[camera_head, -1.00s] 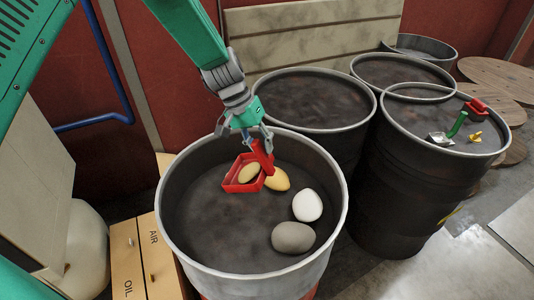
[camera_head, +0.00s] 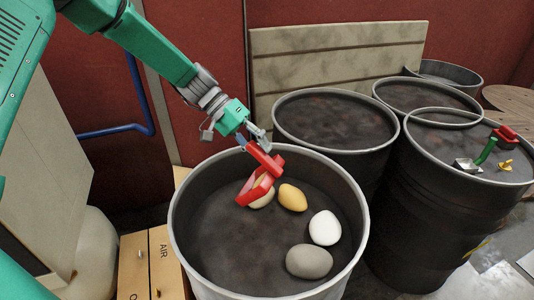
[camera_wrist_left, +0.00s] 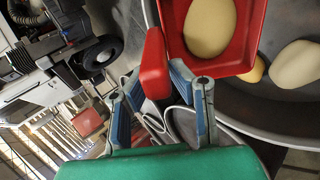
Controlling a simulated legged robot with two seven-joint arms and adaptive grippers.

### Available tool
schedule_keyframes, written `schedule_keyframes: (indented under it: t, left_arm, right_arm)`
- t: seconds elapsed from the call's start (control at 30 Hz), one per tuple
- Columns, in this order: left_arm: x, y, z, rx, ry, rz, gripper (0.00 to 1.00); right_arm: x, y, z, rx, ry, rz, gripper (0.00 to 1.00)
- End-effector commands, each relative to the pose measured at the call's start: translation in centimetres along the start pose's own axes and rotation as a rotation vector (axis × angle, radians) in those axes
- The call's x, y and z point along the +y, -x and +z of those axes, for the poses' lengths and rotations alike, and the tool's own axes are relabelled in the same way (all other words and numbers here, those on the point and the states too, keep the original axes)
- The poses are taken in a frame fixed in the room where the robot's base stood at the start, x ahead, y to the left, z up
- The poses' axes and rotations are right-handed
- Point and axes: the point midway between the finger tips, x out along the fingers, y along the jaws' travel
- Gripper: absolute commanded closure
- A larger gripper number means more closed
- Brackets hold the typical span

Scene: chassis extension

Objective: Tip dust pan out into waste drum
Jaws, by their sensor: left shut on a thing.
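The red dust pan (camera_head: 255,191) is tilted steeply inside the open top of the near waste drum (camera_head: 180,253). My left gripper (camera_head: 258,142) is shut on its handle (camera_head: 266,161), above the drum's far side. A beige egg-shaped stone (camera_head: 262,200) shows at the pan, partly hidden by its red rim. In the left wrist view the stone (camera_wrist_left: 209,26) lies within the pan's red walls (camera_wrist_left: 240,62). A yellow stone (camera_head: 292,198), a white stone (camera_head: 325,228) and a grey stone (camera_head: 309,262) lie in the drum, apart from the pan. My right gripper is out of view.
More dark drums (camera_head: 335,118) stand behind and to the right. The right one carries a small green-handled scoop (camera_head: 478,158), a red item (camera_head: 505,134) and a yellow item (camera_head: 506,165). A wooden box (camera_head: 150,262) marked AIR is at the left. A panel (camera_head: 335,55) leans behind.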

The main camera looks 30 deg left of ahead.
Motion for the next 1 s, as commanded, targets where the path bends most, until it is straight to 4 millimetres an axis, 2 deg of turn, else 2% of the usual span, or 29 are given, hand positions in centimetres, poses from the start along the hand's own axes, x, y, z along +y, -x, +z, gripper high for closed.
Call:
schedule_keyframes:
  t: [0.7,1.0]
  left_arm:
    - [-2.6,3.0,-0.1,0.004,0.004,0.297,1.00]
    - [-3.0,3.6,0.0,0.002,0.004,0.348,1.00]
  right_arm:
    - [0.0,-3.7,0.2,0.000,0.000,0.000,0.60]
    - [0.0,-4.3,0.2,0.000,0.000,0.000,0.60]
